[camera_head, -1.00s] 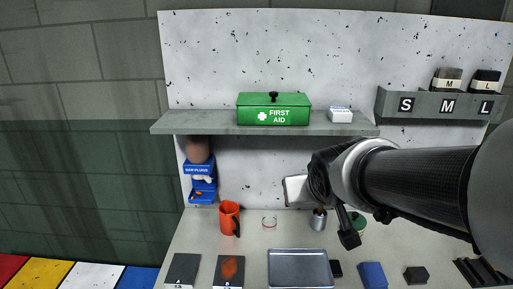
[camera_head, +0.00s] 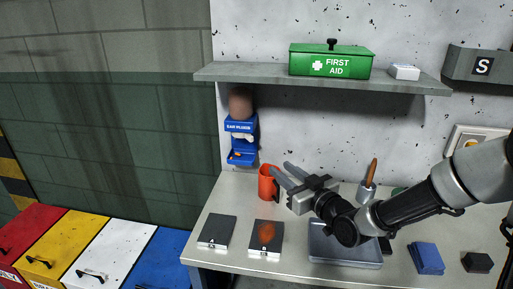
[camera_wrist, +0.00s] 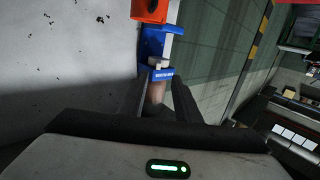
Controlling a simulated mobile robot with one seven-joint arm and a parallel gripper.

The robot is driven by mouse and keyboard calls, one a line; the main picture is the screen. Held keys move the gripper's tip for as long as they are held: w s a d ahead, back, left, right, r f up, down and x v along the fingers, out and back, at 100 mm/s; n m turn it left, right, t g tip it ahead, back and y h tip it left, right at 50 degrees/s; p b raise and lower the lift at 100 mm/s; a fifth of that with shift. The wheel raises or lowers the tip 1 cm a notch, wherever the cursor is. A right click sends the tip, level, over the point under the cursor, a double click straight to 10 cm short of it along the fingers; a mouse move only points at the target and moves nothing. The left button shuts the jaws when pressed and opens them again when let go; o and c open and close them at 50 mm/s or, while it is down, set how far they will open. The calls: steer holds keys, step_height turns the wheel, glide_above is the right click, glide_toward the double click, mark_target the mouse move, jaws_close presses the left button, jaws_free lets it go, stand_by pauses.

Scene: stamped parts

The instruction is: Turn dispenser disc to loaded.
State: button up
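The blue ear plug dispenser (camera_head: 240,140) is mounted at the left end of the wall panel, under the shelf, with a brown rounded top (camera_head: 241,102). It also shows in the wrist view (camera_wrist: 156,48), turned over, with the brown part (camera_wrist: 156,92) between my fingers in the picture. I cannot make out a disc or its setting. My gripper (camera_head: 279,167) is open and empty, to the right of and below the dispenser, with its fingers pointing left. It appears apart from the dispenser.
An orange mug (camera_head: 267,182) stands close by my fingers. Dark plates (camera_head: 217,230), a metal tray (camera_head: 345,250) and a blue block (camera_head: 427,258) lie on the bench. The shelf (camera_head: 270,74) above carries a green first aid box (camera_head: 330,61).

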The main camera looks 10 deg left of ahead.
glide_toward(244, 133)
steer(key=w+a, duration=0.1)
steer(key=w+a+f, duration=0.1)
steer(key=w, duration=0.1)
steer(key=w+a+f, duration=0.1)
steer(key=shift+w+f, duration=0.1)
steer(key=shift+w, duration=0.15)
jaws_close()
